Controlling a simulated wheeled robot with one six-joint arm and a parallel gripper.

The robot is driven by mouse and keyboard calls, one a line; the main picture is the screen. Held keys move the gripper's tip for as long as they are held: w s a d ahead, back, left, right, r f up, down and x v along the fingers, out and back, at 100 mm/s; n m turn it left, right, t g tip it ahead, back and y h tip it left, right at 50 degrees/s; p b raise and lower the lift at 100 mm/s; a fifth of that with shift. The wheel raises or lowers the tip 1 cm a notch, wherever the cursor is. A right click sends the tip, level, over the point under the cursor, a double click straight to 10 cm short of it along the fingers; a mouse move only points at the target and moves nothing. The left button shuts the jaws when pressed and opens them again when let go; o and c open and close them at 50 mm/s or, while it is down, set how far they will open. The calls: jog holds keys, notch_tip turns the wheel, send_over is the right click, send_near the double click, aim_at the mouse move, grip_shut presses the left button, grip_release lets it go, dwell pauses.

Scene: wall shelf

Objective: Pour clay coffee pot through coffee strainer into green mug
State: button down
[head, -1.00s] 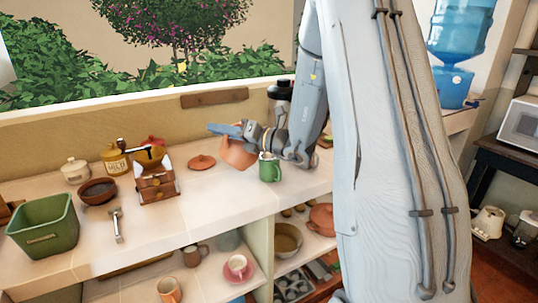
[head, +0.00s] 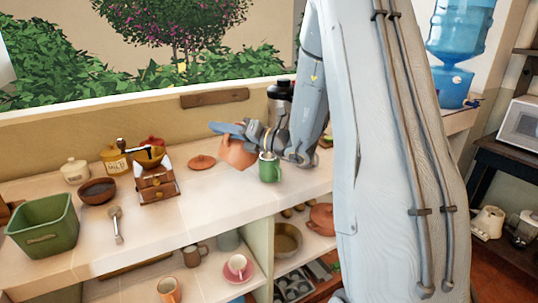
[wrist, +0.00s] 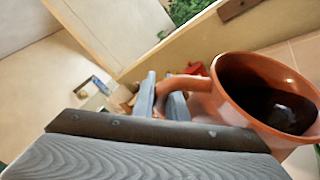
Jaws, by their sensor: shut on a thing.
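The clay coffee pot (head: 238,153) is orange-brown and hangs tilted just above and left of the mug in the head view. In the wrist view the pot (wrist: 219,95) shows its open mouth with dark liquid inside. My gripper (wrist: 163,99) is shut on the pot's handle, seen between its two fingers. The green mug (head: 269,170) stands upright on the counter, with the pot close beside its rim. Something pale sits at the mug's top; I cannot tell whether it is the coffee strainer. The pot's clay lid (head: 202,162) lies on the counter to the left.
A wooden coffee grinder (head: 157,178), a dark bowl (head: 97,191), a spoon-like tool (head: 117,225) and a green bin (head: 42,228) stand to the left. A black-topped bottle (head: 280,97) stands behind my gripper. The counter's front middle is clear.

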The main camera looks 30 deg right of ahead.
jog(key=shift+w+d+r+m+t, duration=0.1)
jog(key=shift+d+r+m+t, duration=0.3)
jog(key=shift+d+m, duration=0.1)
dwell(2.2)
jog(key=shift+a, duration=0.15)
jog(key=a+f+n+g+h+b, duration=0.3)
jog(key=a+f+n+h+b, duration=0.1)
jog(key=a+f+n+b, duration=0.3)
jog(key=shift+s+a+f+n+h, duration=0.45)
jog(key=shift+a+f, duration=0.35)
jog(key=shift+f, duration=0.5)
jog(key=shift+r, duration=0.1)
